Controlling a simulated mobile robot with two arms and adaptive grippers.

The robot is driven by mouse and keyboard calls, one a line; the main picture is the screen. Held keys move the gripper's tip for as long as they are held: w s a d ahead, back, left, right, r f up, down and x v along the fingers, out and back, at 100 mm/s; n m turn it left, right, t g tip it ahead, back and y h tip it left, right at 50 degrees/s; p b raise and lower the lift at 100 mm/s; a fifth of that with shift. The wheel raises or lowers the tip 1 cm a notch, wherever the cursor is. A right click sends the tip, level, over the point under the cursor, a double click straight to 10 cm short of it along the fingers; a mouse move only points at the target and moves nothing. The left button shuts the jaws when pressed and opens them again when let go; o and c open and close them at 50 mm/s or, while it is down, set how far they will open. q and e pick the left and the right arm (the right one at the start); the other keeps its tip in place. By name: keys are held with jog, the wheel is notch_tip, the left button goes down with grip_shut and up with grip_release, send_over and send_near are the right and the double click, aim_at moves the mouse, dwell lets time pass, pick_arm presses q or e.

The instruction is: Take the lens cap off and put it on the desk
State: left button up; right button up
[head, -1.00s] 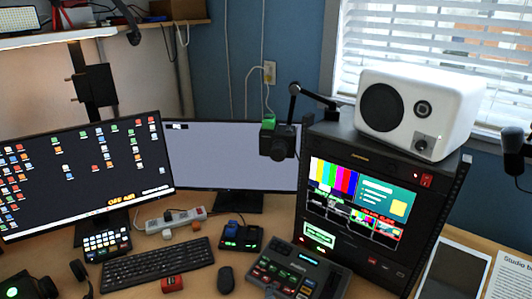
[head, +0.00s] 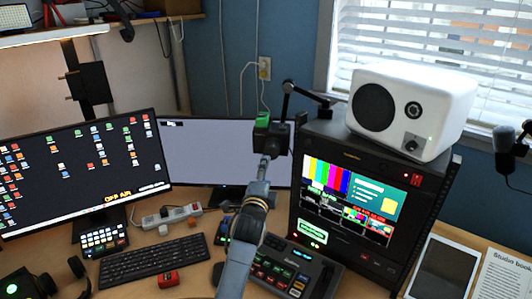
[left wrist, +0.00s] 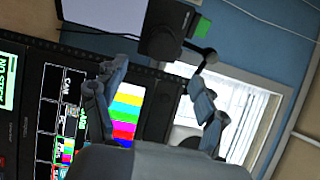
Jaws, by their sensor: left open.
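The small black camera (head: 279,137) with a green block on top hangs from a jointed arm in front of the pale monitor. It also shows at the top of the left wrist view (left wrist: 168,28). Its lens end faces my gripper; the lens cap is too dark to tell apart from the lens. My left gripper (head: 266,162) reaches up from below and overlaps the lens end in the head view. In the left wrist view my left gripper (left wrist: 150,80) is open and empty, its fingers spread below the camera. My right gripper is not in view. The desk (head: 150,270) lies below.
A black rack (head: 425,215) with a multiview screen stands close right of my arm, with a white speaker (head: 412,108) on top. Bare desk shows near the front left.

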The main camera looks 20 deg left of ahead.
aim_at(271, 154)
pick_arm(q)
jog(key=shift+r, duration=0.2)
jog(key=shift+w, duration=0.1)
jog(key=w+b, duration=0.1)
jog(key=w, duration=0.1)
jog(key=w+b, duration=0.2)
jog(key=w+a+b, duration=0.1)
jog(key=w+b, duration=0.1)
jog(key=w, duration=0.1)
jog(key=shift+f, duration=0.15)
jog(key=shift+w+a+b, duration=0.2)
jog(key=shift+w+b, duration=0.25)
jog(key=shift+w, duration=0.45)
jog(key=shift+r+p, duration=0.2)
jog(key=shift+p, duration=0.15)
dwell(0.4)
